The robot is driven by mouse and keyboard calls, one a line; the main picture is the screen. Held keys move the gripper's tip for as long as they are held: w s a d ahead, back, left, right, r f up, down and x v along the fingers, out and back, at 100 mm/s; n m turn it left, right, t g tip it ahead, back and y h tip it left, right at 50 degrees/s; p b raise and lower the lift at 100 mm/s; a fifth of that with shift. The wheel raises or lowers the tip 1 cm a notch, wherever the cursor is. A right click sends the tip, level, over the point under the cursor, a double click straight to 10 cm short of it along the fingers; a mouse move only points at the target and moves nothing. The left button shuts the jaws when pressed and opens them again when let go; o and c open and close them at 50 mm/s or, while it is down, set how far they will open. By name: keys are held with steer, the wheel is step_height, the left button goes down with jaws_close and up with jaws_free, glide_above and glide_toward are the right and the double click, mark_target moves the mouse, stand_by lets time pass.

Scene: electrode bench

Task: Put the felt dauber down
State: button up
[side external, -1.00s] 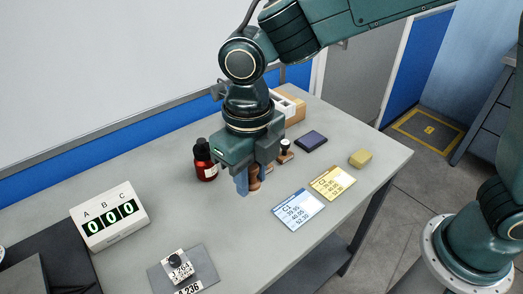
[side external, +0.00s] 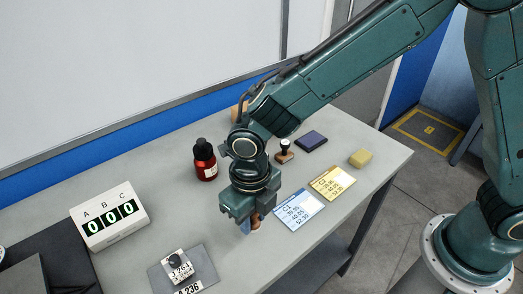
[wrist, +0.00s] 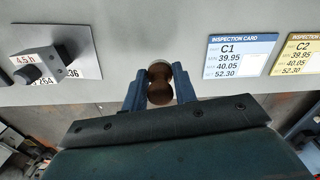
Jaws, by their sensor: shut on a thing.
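My gripper (side external: 249,227) is shut on the felt dauber (side external: 256,221), a brown wooden piece mostly hidden by the jaws in the side view. In the wrist view the dauber's rounded brown handle (wrist: 160,92) sits between the two blue fingers of my gripper (wrist: 158,86). The dauber is low over the grey bench, left of the blue C1 card (side external: 297,217). I cannot tell whether its lower end touches the bench.
The yellow C2 card (side external: 332,183) lies right of C1. A counter (side external: 109,218) and a plate with a block (side external: 205,262) are left.

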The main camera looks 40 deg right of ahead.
mark_target(253, 228)
steer(key=shift+f, duration=2)
steer(key=shift+f, duration=0.15)
steer(key=o, duration=1)
steer(key=shift+c, duration=0.2)
step_height(253, 228, up, 12)
steer(key=shift+f, duration=0.15)
steer(key=shift+r, duration=0.3)
